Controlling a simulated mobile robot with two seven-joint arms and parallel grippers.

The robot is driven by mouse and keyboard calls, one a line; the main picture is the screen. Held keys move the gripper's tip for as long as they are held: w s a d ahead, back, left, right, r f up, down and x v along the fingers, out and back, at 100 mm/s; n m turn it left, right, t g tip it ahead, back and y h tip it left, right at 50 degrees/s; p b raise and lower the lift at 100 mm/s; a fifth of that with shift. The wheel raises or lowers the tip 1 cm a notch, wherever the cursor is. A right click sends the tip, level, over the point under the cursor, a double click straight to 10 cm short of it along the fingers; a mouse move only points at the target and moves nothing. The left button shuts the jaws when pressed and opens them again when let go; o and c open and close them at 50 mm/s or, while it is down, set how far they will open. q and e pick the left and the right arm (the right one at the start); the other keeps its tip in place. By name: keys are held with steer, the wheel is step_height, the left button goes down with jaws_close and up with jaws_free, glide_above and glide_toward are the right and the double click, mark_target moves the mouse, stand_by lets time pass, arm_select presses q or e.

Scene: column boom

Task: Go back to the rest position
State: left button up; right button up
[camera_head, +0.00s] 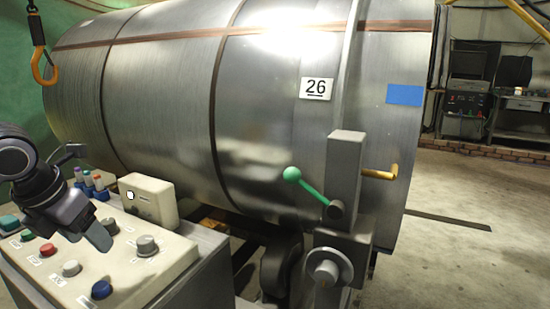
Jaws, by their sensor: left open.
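My left gripper (98,234) comes in from the left and hangs over the control panel (125,278). It is open, with a grey finger pointing down towards the panel's middle; I cannot tell whether it touches a knob there. The panel carries a blue knob (101,289), grey knobs (147,245), a red button (49,250) and a green button (9,222). My right gripper is not in view.
A large steel drum (170,110) marked 26 fills the middle. A green-knobbed lever (308,190) stands before it. A white box (148,199) sits at the panel's back edge. An orange hook (44,68) hangs upper left. Open floor (480,215) lies right.

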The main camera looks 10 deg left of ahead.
arm_select(q)
steer(key=d+f+h, duration=0.1)
steer(key=d, duration=0.1)
steer(key=d+h, duration=0.1)
steer(key=d, duration=0.1)
steer(key=d+f+m+h, duration=0.1)
steer(key=d, duration=0.2)
steer(key=shift+s+f+g+p, duration=0.2)
steer(key=shift+f+g+p, duration=0.1)
steer(key=shift+f+p, duration=0.05)
steer(key=s+d+n+t+h+p, duration=0.25)
steer(key=d+n+h, duration=0.45)
steer(key=d+h, duration=1.05)
steer(key=w+a+f+n+t+y+p, duration=0.25)
steer(key=f+n+t+y, duration=0.95)
steer(key=n, duration=0.7)
steer(key=s+a+f+n+g+y+p, duration=0.1)
steer(key=s+f+n+g+y, duration=0.5)
steer(key=s+f, duration=0.8)
steer(key=a+f+n+g, duration=0.1)
steer(key=n+g, duration=0.1)
steer(key=n, duration=0.1)
steer(key=shift+f+n, duration=0.3)
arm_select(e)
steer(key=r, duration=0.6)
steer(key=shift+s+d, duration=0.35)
